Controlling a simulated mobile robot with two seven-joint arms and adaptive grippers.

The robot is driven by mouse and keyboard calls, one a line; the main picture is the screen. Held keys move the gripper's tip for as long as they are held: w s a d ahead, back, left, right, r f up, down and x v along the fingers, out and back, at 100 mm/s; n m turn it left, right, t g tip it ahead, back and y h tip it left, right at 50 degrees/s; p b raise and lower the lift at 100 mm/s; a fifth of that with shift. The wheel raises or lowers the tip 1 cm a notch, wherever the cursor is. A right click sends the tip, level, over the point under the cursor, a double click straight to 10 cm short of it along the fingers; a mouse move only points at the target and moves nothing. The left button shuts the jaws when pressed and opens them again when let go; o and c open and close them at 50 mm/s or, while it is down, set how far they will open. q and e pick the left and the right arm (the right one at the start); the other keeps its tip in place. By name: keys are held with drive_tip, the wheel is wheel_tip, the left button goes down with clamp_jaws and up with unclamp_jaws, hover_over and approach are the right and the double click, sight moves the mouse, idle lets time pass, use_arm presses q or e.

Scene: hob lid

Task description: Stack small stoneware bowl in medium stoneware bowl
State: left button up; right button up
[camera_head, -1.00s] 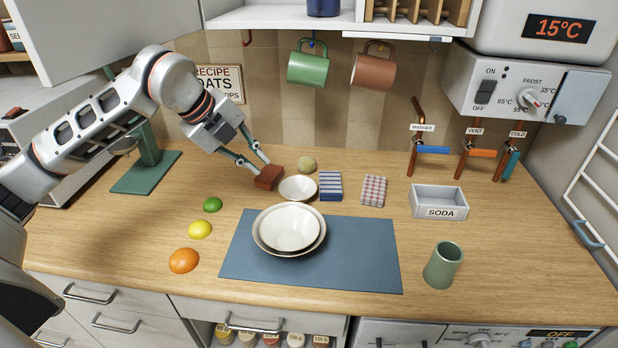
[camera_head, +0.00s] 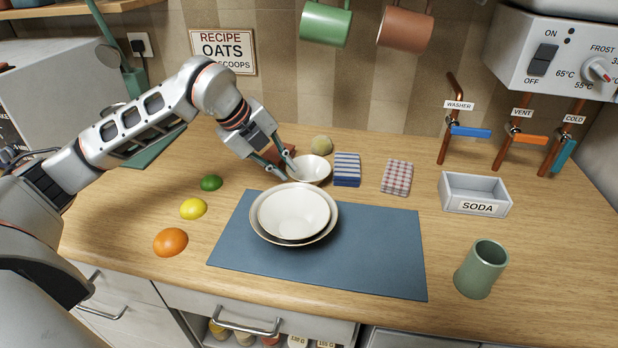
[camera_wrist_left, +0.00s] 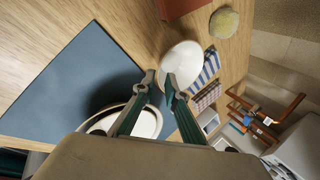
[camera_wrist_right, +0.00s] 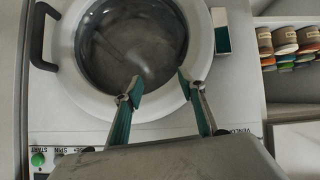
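The small cream bowl (camera_head: 318,170) stands on the wooden counter behind the blue mat. The medium bowl (camera_head: 295,214) is nested in a larger bowl (camera_head: 333,225) on the mat. My left gripper (camera_head: 289,165) is at the small bowl's left rim, with its fingers parted. In the left wrist view the fingertips (camera_wrist_left: 159,80) overlap the near edge of the small bowl (camera_wrist_left: 184,64); I cannot tell whether they touch it. The fingers partly cover the bowl stack there. My right gripper (camera_wrist_right: 158,86) is open and empty, in front of a round appliance door (camera_wrist_right: 135,45).
A brown block (camera_head: 278,155) is partly hidden behind my left gripper. A green cup (camera_head: 482,270) stands right of the mat (camera_head: 380,255). The mat's right part is clear.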

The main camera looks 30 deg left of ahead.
sight(289, 173)
use_arm(q)
drive_tip(key=x, duration=0.3)
drive_tip(key=a+x, duration=0.1)
drive_tip(key=x, duration=0.1)
drive_tip(key=shift+w+d+f, duration=0.1)
drive_tip(key=shift+w+f, duration=0.1)
drive_tip(key=shift+w, duration=0.2)
clamp_jaws()
drive_tip(key=shift+r, duration=0.1)
wheel_tip(289, 173, up, 20)
drive_tip(key=p, duration=0.1)
drive_tip(key=shift+p, duration=0.4)
drive_tip(key=shift+s, duration=0.1)
